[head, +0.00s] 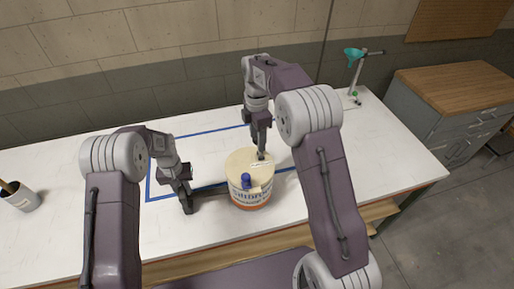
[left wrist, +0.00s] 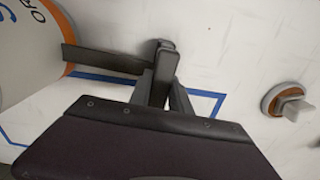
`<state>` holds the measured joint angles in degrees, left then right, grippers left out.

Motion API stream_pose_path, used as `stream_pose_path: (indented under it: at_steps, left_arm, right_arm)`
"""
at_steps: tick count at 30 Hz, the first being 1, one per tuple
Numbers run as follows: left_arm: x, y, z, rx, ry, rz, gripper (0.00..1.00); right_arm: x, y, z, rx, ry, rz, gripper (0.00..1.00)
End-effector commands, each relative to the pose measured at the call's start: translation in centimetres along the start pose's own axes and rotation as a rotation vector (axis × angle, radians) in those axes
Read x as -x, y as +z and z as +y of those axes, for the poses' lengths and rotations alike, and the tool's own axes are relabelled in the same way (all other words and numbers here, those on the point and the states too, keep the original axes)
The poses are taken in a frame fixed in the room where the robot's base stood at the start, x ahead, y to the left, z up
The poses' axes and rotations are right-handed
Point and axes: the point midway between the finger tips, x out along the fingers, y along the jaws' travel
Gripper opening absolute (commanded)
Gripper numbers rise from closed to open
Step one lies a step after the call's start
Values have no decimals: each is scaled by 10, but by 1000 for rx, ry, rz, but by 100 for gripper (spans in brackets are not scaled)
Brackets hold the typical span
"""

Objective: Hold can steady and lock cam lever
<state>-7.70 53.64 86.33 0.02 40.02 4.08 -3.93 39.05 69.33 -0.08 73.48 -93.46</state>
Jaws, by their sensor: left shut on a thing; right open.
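The can (head: 249,195), cream with blue lettering and an orange base, stands upright on the table. In the left wrist view the bar (left wrist: 105,60) runs from the can (left wrist: 22,50) to the fingers (left wrist: 160,72). My right gripper (head: 261,152) is open and points down over the lid beside a small pale strip; contact is unclear. I cannot tell which part is the cam lever.
Blue lines mark a rectangle on the white table (head: 100,165). A pale cup (head: 24,200) with a brown stick stands far left. A teal-topped stand (head: 356,75) is at the back right. A round orange-rimmed item (left wrist: 287,98) shows in the left wrist view. A cabinet (head: 455,85) stands right.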

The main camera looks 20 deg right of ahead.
Motion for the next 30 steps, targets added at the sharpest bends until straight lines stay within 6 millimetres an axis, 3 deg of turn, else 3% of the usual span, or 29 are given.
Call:
stream_pose_path:
  at_steps: [3, 9, 19, 24, 30]
  left_arm:
    - [0, 0, 0, -1, 0, 0, 0]
    - [0, 0, 0, 0, 0, 0, 0]
    - [0, 0, 0, 0, 0, -1, 0]
    - [0, 0, 0, 0, 0, -1, 0]
    - [0, 0, 0, 0, 0, 0, 0]
  right_arm:
    - [-27, 0, -1, 0, -4, 1, 50]
    - [-54, 0, 0, 0, -1, 1, 50]
    - [-60, 0, 0, 0, 1, 1, 50]
    - [-59, 0, 0, 0, 1, 1, 3]
    - [-59, 0, 0, 0, 1, 1, 0]
